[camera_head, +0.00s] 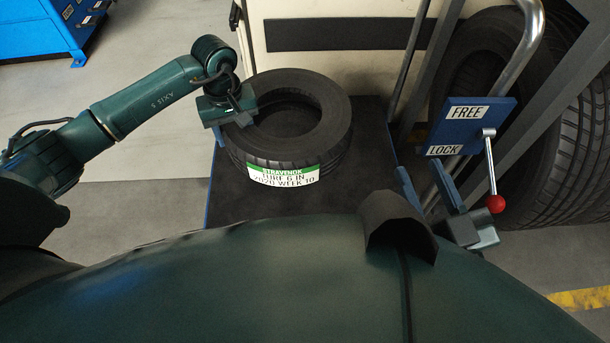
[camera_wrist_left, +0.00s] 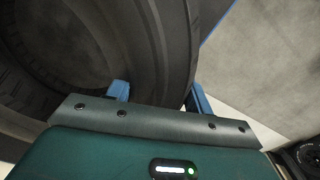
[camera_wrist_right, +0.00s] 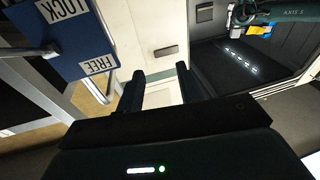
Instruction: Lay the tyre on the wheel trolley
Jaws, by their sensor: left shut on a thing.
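The black tyre (camera_head: 335,133) is level, its hole facing up, over the dark deck of the wheel trolley (camera_head: 225,205), which has a blue edge. A green and white label is on its near side. I cannot tell if its underside touches the deck all round. My left gripper (camera_head: 240,118) is shut on the tyre's left wall. In the left wrist view its blue fingers (camera_wrist_left: 160,93) straddle the tyre wall (camera_wrist_left: 175,40). My right gripper (camera_head: 424,185) is open and empty, right of the deck; its fingers also show in the right wrist view (camera_wrist_right: 158,85).
A blue FREE/LOCK plate (camera_head: 467,125) with a red-knobbed lever (camera_head: 493,175) stands close to my right gripper. Large tyres (camera_head: 572,165) stand in a metal frame at the right. A pale panel (camera_head: 340,65) is behind the deck. A blue cabinet (camera_head: 40,35) is far left.

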